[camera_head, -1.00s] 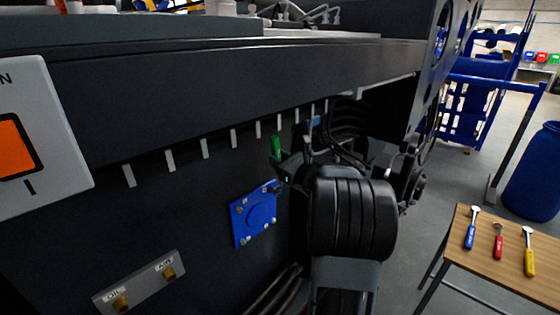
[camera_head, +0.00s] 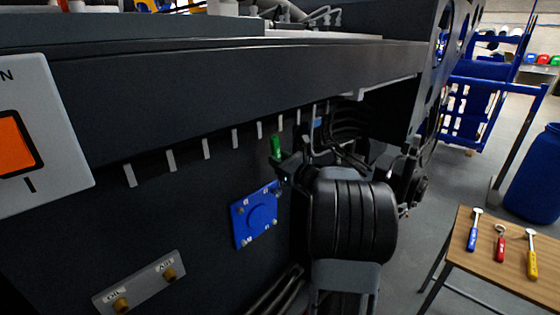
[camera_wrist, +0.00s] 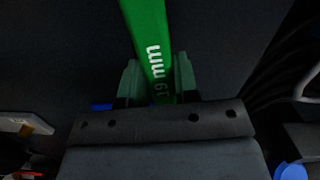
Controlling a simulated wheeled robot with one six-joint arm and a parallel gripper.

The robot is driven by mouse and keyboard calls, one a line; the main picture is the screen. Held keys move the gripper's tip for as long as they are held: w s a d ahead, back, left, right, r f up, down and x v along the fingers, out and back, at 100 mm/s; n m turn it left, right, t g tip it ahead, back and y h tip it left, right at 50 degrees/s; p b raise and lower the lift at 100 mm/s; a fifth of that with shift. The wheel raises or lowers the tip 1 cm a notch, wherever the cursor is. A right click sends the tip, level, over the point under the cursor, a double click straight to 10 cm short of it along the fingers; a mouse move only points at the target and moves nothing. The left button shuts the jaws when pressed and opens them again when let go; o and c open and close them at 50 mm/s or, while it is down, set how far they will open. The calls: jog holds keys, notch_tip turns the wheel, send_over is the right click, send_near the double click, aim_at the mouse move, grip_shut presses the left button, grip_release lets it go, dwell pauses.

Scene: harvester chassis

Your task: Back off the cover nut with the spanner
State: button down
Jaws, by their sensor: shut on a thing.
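A green spanner (camera_head: 276,147) marked "19 mm" is held in my gripper (camera_head: 284,168), with its green part standing up above the fingers. In the wrist view the spanner (camera_wrist: 150,40) runs up from between the two fingers (camera_wrist: 157,85), which close on it from both sides. The spanner's working end does not show. The blue cover plate (camera_head: 254,216) is on the dark chassis side, with a round raised middle and small nuts near its corners. My gripper is just above and right of the plate's upper right corner. I cannot tell whether the spanner touches a nut.
A grey plate (camera_head: 138,285) marked OIL and AIR, with brass fittings, sits lower left. Pale tabs line the underside of the chassis beam (camera_head: 230,70). Dark hoses hang behind my arm. A wooden table (camera_head: 480,262) at right holds blue, red and yellow-handled tools.

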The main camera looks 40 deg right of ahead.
jog(key=shift+x, duration=0.85)
jog(key=shift+f+b, duration=0.15)
jog(key=shift+b, duration=0.2)
jog(key=shift+a+f+b, duration=0.1)
jog(key=shift+a+b, duration=0.1)
jog(key=shift+b, duration=0.1)
jog(key=shift+s+a+f+n+b, duration=0.15)
jog(key=shift+a+n+b, duration=0.5)
jog(key=shift+b, duration=0.4)
jog(key=shift+s+a+f+n+b, duration=0.15)
jog(key=shift+a+n+b, duration=0.5)
jog(key=shift+b, duration=0.35)
jog(key=shift+r, duration=0.1)
jog(key=shift+a+y+b, duration=0.15)
jog(key=shift+y+b, duration=0.15)
jog(key=shift+y, duration=0.1)
